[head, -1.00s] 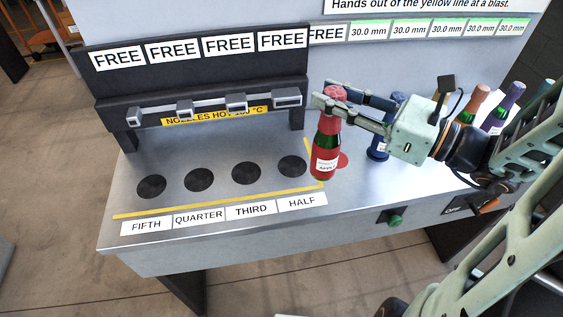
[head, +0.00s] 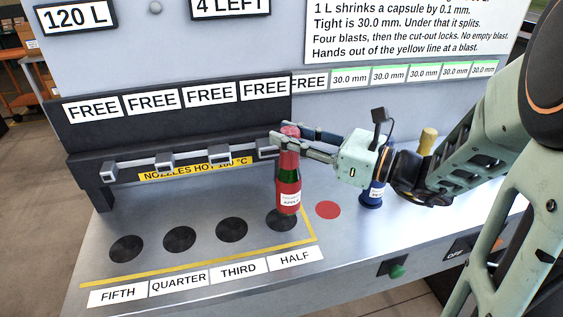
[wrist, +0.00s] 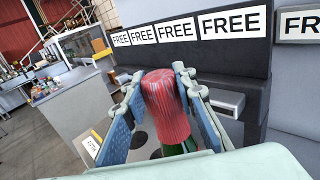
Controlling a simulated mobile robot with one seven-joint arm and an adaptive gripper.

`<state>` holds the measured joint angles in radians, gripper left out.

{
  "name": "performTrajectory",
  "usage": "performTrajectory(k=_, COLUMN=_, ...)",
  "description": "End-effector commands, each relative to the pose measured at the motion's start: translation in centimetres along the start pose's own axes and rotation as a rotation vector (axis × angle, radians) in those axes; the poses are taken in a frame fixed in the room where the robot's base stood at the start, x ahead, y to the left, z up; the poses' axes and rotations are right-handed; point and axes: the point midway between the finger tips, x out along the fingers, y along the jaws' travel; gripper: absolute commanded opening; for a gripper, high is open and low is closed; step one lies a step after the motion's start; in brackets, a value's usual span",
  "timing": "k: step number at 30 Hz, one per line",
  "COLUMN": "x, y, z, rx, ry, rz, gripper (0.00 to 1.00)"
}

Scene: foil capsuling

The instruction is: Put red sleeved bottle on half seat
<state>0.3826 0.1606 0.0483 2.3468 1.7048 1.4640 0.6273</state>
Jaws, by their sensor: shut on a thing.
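The red sleeved bottle (head: 288,188) is green glass with a red capsule on its neck and a red label. My gripper (head: 283,139) is shut on its capped top, with a finger on each side. The bottle is upright over the right part of the half seat (head: 276,221), a dark round disc behind the HALF label (head: 295,258). I cannot tell whether its base touches the surface. In the wrist view the red capsule (wrist: 163,95) sits between both fingers, and the lower bottle is mostly hidden.
The fifth (head: 126,249), quarter (head: 180,239) and third (head: 231,229) seats are empty. A nozzle bar (head: 165,163) runs behind the seats. A yellow line (head: 190,267) bounds them. A red disc (head: 328,210) is bare to the right.

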Motion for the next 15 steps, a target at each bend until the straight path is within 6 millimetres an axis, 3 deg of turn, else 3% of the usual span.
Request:
performTrajectory(k=7, x=1.8, y=-1.4, z=-3.2, rx=-0.001, ry=-0.002, rz=0.002, gripper=0.0)
performTrajectory(k=15, x=2.8, y=-2.2, z=-4.4, rx=-0.002, ry=-0.002, rz=0.001, gripper=0.0)
